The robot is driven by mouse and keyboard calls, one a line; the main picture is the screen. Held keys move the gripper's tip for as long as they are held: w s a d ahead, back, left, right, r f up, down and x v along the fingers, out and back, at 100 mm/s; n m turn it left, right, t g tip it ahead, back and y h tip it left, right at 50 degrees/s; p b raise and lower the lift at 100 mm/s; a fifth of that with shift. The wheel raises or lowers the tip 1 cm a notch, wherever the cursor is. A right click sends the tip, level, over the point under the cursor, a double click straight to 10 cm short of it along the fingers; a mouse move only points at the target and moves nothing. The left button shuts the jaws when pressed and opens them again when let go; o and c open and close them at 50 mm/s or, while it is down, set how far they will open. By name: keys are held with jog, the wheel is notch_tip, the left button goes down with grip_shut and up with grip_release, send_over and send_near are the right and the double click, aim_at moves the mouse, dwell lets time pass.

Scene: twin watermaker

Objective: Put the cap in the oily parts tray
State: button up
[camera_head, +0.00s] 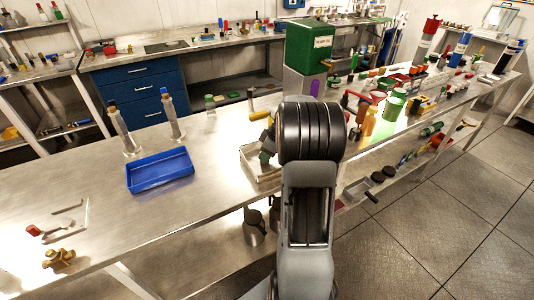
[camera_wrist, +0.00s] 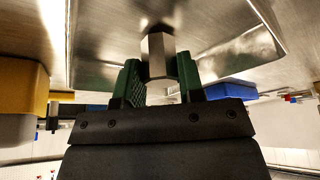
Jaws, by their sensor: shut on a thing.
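My gripper (camera_wrist: 158,75) has green finger pads and is shut on a silver, hex-sided piece, which I take to be the cap (camera_wrist: 157,54). In the head view my gripper (camera_head: 265,154) is partly hidden by my own arm and is at a shallow metal tray (camera_head: 257,179). The held cap cannot be made out there. An empty blue tray (camera_head: 160,181) lies to the left on the same bench, and a blue shape (camera_wrist: 228,91) shows at the right in the wrist view. I see no label telling which tray is for oily parts.
Two silver bottles (camera_head: 122,130) stand behind the blue tray. A green-topped pump housing (camera_head: 308,47) rises behind my arm. Red-handled and brass parts (camera_head: 58,258) lie at the front left. The right of the bench is crowded; bare metal surrounds the blue tray.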

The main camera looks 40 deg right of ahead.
jog(key=shift+f, duration=0.2)
jog(key=shift+f, duration=0.15)
jog(key=o, duration=1)
jog(key=shift+r, duration=0.35)
jog(key=v, duration=1.1)
jog(key=s+a+r+m+g+h, duration=0.1)
jog(key=s+a+m, duration=0.25)
jog(key=a, duration=1.15)
jog(key=s+a+f+m+h, duration=0.1)
jog(key=s+a+f+m, duration=0.2)
jog(key=s+a, duration=0.7)
jog(key=shift+s+a+f+t, duration=0.25)
jog(key=shift+a+f+t, duration=0.05)
jog(key=shift+a+f, duration=0.3)
